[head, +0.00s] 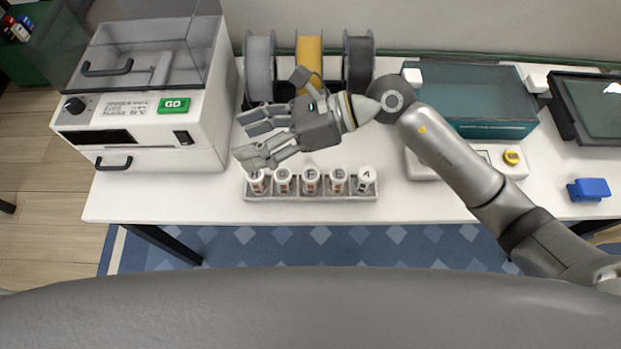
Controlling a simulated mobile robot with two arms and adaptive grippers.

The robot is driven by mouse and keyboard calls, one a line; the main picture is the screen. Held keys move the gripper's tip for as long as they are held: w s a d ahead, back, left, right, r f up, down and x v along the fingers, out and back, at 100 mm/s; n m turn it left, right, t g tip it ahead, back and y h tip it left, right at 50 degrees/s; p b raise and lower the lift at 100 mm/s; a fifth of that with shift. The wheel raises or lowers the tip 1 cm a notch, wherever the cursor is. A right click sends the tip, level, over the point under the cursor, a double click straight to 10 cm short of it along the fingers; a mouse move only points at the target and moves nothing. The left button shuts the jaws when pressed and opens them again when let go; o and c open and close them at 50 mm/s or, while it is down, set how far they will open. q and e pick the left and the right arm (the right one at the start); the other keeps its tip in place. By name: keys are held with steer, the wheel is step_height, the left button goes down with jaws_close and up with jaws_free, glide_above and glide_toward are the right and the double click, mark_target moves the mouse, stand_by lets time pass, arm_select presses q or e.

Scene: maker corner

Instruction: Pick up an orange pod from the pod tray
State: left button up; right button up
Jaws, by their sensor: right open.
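The grey pod tray (310,197) lies near the front edge of the white table. It holds several white-topped pods with dark letters, standing upright in a row. The middle pod (311,184) and the pod to its right (338,186) show reddish-orange marks on their sides; their exact colours are too small to tell. My right gripper (252,139) is open and empty, its fingers pointing left, above and behind the tray's left end. A fingertip partly covers the leftmost pod (259,184). My left gripper is not in view.
A white machine with a green GO button (173,105) stands at left. Spools, including a yellow one (309,52), stand behind my gripper. Table left of the tray is clear.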

steer(key=w+d+f+n+h, duration=0.2)
steer(key=d+f+n+h, duration=0.1)
steer(key=d+f+h, duration=0.35)
steer(key=n+h, duration=0.1)
steer(key=h, duration=0.3)
glide_toward(313, 173)
steer(key=f, duration=0.2)
steer(key=shift+t+y, duration=0.25)
steer(key=shift+t, duration=0.05)
steer(key=x, duration=0.3)
steer(key=p+x, duration=0.1)
steer(key=shift+s+a+f, duration=0.15)
steer(key=shift+s+f, duration=0.05)
steer(key=shift+s, duration=0.15)
steer(key=p+x, duration=0.2)
steer(key=x, duration=0.3)
steer(key=shift+s+r, duration=0.1)
steer(key=shift+a+f, duration=0.1)
steer(key=shift+f, duration=0.3)
steer(key=shift+c, duration=0.3)
steer(key=c, duration=1.1)
steer(key=shift+o, duration=0.2)
steer(key=shift+r, duration=0.1)
